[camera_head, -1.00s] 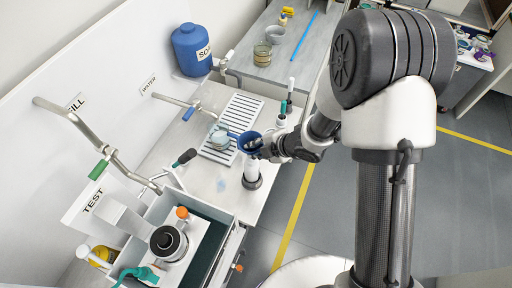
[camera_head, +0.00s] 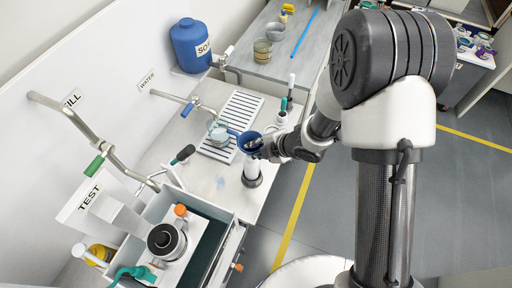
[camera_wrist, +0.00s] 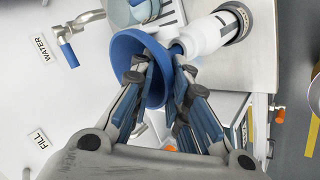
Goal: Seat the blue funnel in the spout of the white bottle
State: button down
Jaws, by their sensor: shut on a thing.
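The blue funnel (camera_head: 249,143) is in my gripper (camera_head: 262,150), above the counter. In the wrist view the funnel (camera_wrist: 138,52) has its wide mouth toward the camera, and the fingers of my gripper (camera_wrist: 170,62) are shut on its rim. The white bottle (camera_head: 252,169) stands upright on the counter, below the funnel in the head view. In the wrist view the bottle (camera_wrist: 208,35) is just right of the funnel, with its narrow spout end by the funnel. I cannot tell whether the funnel's stem is inside the spout.
A slatted drain rack (camera_head: 234,122) with a cup (camera_head: 219,135) lies behind the bottle. A blue soap jug (camera_head: 190,46) stands farther back. A water tap (camera_head: 172,97) and a fill pipe (camera_head: 62,108) reach out from the wall.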

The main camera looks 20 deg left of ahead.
jog(key=shift+f+b, duration=1)
jog(key=shift+f, duration=0.15)
jog(key=c, duration=1.5)
grip_release()
jog(key=shift+o, duration=0.2)
jog(key=v, duration=1.2)
jog(key=shift+r, duration=0.1)
